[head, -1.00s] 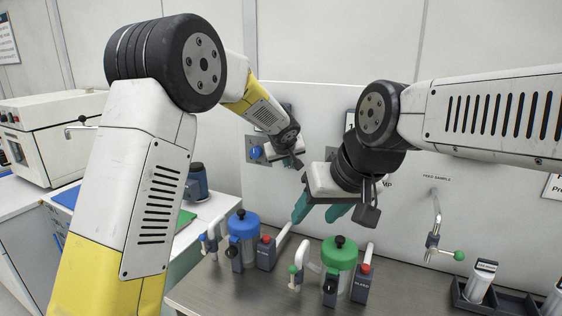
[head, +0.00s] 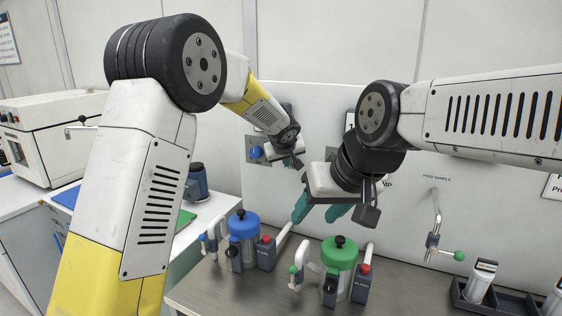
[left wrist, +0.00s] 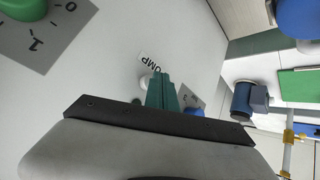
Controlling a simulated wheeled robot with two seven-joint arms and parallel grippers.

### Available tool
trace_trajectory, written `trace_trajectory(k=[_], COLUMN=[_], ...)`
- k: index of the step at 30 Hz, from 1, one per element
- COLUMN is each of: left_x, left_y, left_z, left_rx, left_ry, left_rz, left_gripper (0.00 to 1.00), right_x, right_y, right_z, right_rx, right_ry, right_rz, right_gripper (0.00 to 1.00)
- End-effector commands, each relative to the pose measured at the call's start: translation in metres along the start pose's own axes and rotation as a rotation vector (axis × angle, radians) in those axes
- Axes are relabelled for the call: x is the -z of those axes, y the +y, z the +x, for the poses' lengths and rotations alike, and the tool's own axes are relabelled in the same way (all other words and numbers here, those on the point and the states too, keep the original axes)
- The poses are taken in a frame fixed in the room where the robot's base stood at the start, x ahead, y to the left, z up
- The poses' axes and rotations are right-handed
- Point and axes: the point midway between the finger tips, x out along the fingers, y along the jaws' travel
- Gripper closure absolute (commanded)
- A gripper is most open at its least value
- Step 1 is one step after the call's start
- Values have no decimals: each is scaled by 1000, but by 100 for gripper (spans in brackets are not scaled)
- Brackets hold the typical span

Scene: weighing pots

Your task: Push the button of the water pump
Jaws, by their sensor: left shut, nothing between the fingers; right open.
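The water pump's button seems to be a small pale round part (left wrist: 146,82) on the white wall panel, beside a label (left wrist: 150,63) ending in "UMP". In the left wrist view, the shut teal fingers of my left gripper (left wrist: 162,80) overlap its edge; I cannot tell whether they touch it. In the head view my left gripper (head: 296,163) is close to the panel, right of a blue knob (head: 256,153). The button is hidden there, apparently behind my right arm. My right gripper (head: 320,211) is open and empty, nearer the camera, its teal fingers pointing down left.
A blue-lidded pot (head: 243,225) and a green-lidded pot (head: 339,253) stand on the bench (head: 215,287) below my grippers. A tap (head: 436,232) hangs from the panel at right. A green knob (left wrist: 25,8) shows at upper left in the left wrist view.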

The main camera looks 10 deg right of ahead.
Motion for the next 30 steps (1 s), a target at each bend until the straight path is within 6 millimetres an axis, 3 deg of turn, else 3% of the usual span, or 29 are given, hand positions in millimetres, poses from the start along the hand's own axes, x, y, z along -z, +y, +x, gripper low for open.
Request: trace_trajectory(k=[30], left_x=[6], left_y=[5], left_z=[6], left_rx=[-2], left_ry=[2], left_rz=[0], left_gripper=[100], right_x=[0], right_y=[0], right_z=[0], right_rx=[0], right_ry=[0], right_rz=[0], right_gripper=[48])
